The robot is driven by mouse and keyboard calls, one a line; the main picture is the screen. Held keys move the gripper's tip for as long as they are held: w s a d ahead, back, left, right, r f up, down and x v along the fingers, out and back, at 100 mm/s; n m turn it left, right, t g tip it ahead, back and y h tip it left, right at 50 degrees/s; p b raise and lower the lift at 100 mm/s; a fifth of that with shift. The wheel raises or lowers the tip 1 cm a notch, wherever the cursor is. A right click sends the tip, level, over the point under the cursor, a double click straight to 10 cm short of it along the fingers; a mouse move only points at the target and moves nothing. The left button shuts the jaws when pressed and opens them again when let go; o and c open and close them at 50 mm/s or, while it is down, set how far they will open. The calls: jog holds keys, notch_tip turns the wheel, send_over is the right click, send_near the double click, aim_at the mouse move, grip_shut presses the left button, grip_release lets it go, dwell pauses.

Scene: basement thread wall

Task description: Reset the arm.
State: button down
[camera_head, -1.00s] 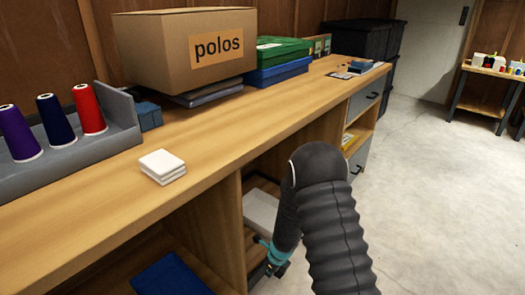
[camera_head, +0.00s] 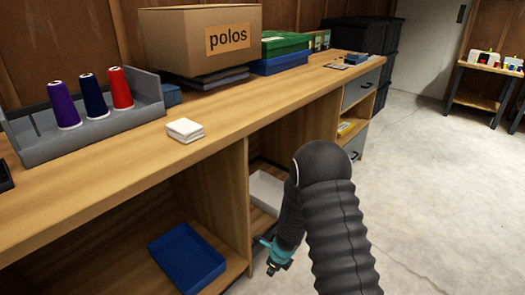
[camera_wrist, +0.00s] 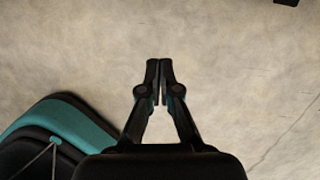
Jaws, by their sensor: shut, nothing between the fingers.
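My gripper (camera_wrist: 159,65) shows in the wrist view with its two fingers together and nothing between them. It points down at bare concrete floor. In the head view my arm is folded in front of the workbench (camera_head: 215,130), with the teal and black wrist part low beside the bench's open shelves. The fingertips are too small to make out there.
On the bench are a grey rack (camera_head: 40,143) with purple, navy and red thread cones, a white stack (camera_head: 185,130) and a polos box (camera_head: 200,40). A blue tray (camera_head: 187,258) and a white tray (camera_head: 266,190) lie on lower shelves. Open floor (camera_head: 440,170) is at right.

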jog(key=s+a+n+g, duration=0.1)
jog(key=s+n+g, duration=0.1)
jog(key=s+n, duration=0.45)
jog(key=s+d+r+n+t, duration=0.2)
jog(key=s+d+r+n, duration=0.2)
jog(key=r, duration=1)
jog(key=s+d+r+n+t+h, duration=0.1)
jog(key=s+d+r+n, duration=0.4)
jog(key=r, duration=1)
jog(key=s+d+r+n+t+h, duration=0.1)
jog(key=s+d+r+n+t, duration=0.2)
jog(key=s+r+n, duration=0.6)
jog(key=d+v, duration=0.1)
jog(key=v, duration=0.5)
jog(key=shift+s+d+r, duration=0.1)
jog(key=shift+s+d, duration=0.05)
